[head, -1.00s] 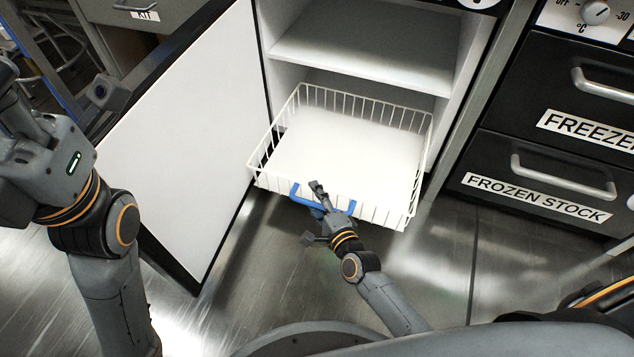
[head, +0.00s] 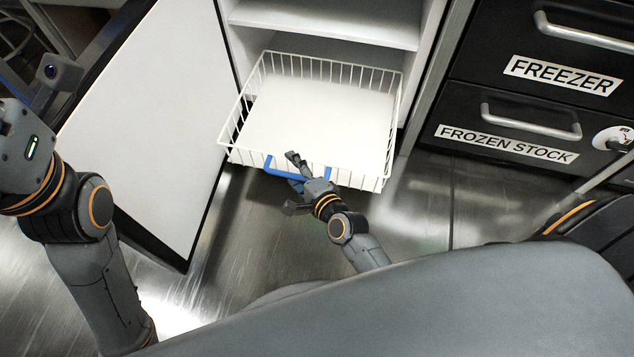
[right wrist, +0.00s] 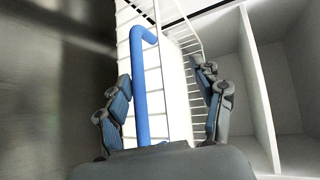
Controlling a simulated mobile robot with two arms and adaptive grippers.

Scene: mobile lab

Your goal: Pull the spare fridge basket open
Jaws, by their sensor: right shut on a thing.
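The white wire basket (head: 385,160) sits low in the open fridge (head: 325,28), slid well out past the cabinet's front. A blue handle (head: 284,173) runs along its front rim. My right gripper (head: 297,172) is at this handle. In the right wrist view the blue handle (right wrist: 140,85) passes between the two fingers of my right gripper (right wrist: 163,95), which is shut on it. The basket's wires (right wrist: 158,22) show beyond it. My left arm is at the left of the head view, but its fingers are outside the picture.
The fridge door (head: 150,125) stands wide open to the left of the basket. To the right are black drawers with bar handles, labelled FREEZER (head: 563,76) and FROZEN STOCK (head: 507,145). Bare metallic floor (head: 425,205) lies in front.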

